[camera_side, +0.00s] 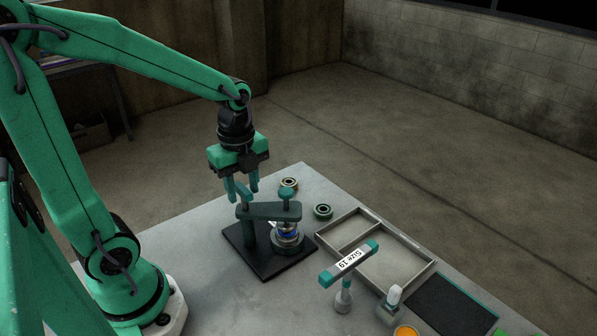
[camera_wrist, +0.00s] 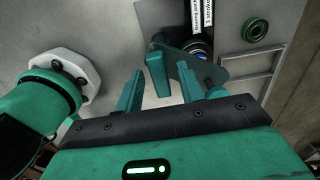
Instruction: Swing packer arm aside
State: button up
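The packer arm (camera_side: 270,211) is a dark teal bar over a black base plate (camera_side: 262,262), carried on a post at its left. A teal knob (camera_side: 287,193) stands on its right end. A metal cylinder with a blue ring (camera_side: 288,238) sits beneath that end. My gripper (camera_side: 243,194) is just above the bar's left end, pointing down. In the wrist view my gripper (camera_wrist: 160,88) has its fingers apart. A teal upright peg (camera_wrist: 157,74) of the packer arm shows beyond and between them; I cannot tell whether a finger touches it.
Two ring-shaped parts (camera_side: 289,184) (camera_side: 323,211) lie behind and right of the stand. A divided tray (camera_side: 433,266) is at right. A teal-topped tool labelled "Size 19" (camera_side: 349,263) stands in front of the tray. A black mat (camera_side: 455,305) lies at far right. The table's left front is clear.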

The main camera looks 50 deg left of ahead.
grip_shut()
